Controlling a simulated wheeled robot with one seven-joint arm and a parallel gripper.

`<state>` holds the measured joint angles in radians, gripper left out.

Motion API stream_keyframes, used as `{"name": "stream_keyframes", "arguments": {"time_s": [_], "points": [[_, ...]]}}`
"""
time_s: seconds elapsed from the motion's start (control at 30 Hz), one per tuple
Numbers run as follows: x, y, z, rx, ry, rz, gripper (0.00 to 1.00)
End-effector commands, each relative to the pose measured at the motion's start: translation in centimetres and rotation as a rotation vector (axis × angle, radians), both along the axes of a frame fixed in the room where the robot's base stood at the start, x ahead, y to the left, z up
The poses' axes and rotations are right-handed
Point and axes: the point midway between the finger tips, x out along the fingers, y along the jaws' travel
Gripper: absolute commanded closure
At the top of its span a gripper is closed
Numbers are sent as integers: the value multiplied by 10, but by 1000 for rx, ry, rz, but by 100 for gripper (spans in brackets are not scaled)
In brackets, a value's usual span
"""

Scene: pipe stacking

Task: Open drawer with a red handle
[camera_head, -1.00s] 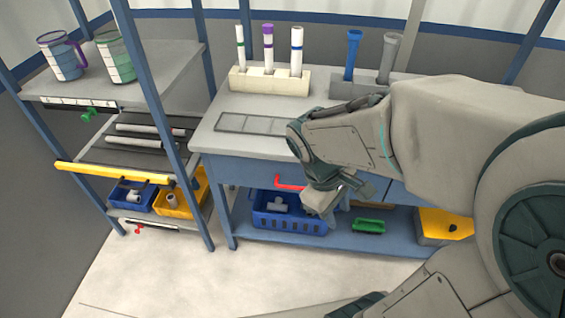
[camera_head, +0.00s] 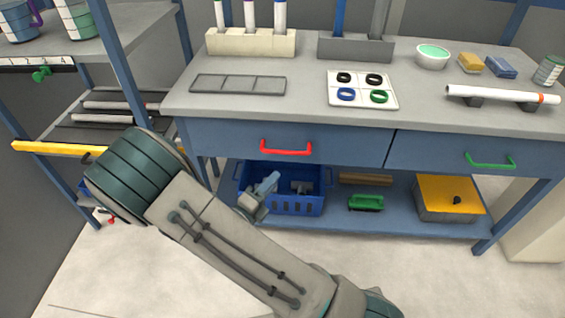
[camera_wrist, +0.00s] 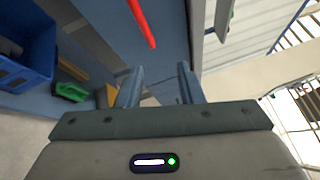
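The red handle (camera_head: 286,150) is on the front of the left blue drawer (camera_head: 345,145) under the tabletop. The drawer front looks flush with the one beside it. In the wrist view, the red handle (camera_wrist: 143,24) lies beyond the fingertips, nearer the left finger. My gripper (camera_wrist: 158,78) is open, with nothing between its two fingers. In the head view, my gripper (camera_head: 268,184) is below and a little left of the handle, in front of the lower shelf's blue crate. It is apart from the handle.
A second drawer has a green handle (camera_head: 490,161) at right. Below are a blue crate (camera_head: 290,207), a green brush-like item (camera_head: 366,203) and a yellow-topped box (camera_head: 450,194). A shelf rack with a yellow bar (camera_head: 60,149) stands left. Floor in front is clear.

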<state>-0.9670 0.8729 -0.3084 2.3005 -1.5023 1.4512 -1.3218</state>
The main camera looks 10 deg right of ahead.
Motion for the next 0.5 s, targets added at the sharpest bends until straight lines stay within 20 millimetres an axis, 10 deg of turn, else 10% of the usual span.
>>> {"name": "stream_keyframes", "arguments": {"time_s": [0.23,0.5], "points": [[11,27,-27,-170,80,131,66],[38,4,-22,-175,81,131,66]]}}
